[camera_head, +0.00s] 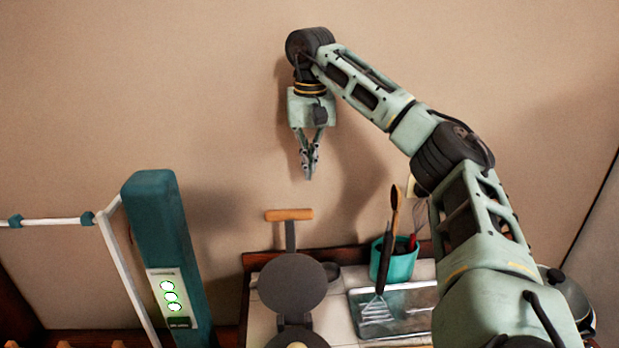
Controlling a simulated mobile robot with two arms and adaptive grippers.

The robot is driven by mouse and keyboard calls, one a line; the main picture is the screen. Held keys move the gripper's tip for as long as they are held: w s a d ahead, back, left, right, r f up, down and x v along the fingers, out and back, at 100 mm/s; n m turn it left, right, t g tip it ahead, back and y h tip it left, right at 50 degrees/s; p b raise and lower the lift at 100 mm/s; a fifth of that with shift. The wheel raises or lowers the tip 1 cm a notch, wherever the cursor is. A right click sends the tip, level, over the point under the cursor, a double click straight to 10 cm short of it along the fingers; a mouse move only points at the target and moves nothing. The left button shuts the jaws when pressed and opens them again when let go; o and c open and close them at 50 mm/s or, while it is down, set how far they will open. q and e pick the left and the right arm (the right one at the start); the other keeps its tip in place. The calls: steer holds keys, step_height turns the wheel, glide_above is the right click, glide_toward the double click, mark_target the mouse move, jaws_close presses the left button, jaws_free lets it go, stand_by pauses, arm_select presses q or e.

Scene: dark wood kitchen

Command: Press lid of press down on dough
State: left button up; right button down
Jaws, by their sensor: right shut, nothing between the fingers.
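The press stands on the counter at the bottom centre. Its round dark lid (292,283) is raised, with a wooden-ended handle (289,214) pointing up toward the wall. The lower plate (318,340) is cut off by the bottom edge, and a bit of pale dough (297,346) shows on it. My right gripper (309,176) points down, shut and empty. In the picture it is just above the handle and does not visibly touch it. My left gripper is not in view.
Right of the press, a teal cup (397,266) holds utensils, and a slotted turner (377,310) is over a metal tray (410,297). A dark pot (566,290) is at the far right, partly behind my right arm. The wall (190,90) behind is bare.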

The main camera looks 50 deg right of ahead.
step_height(320, 180, down, 8)
steer(key=p, duration=0.1)
steer(key=shift+w+d+f, duration=0.2)
steer(key=shift+w, duration=0.05)
stand_by(0.4)
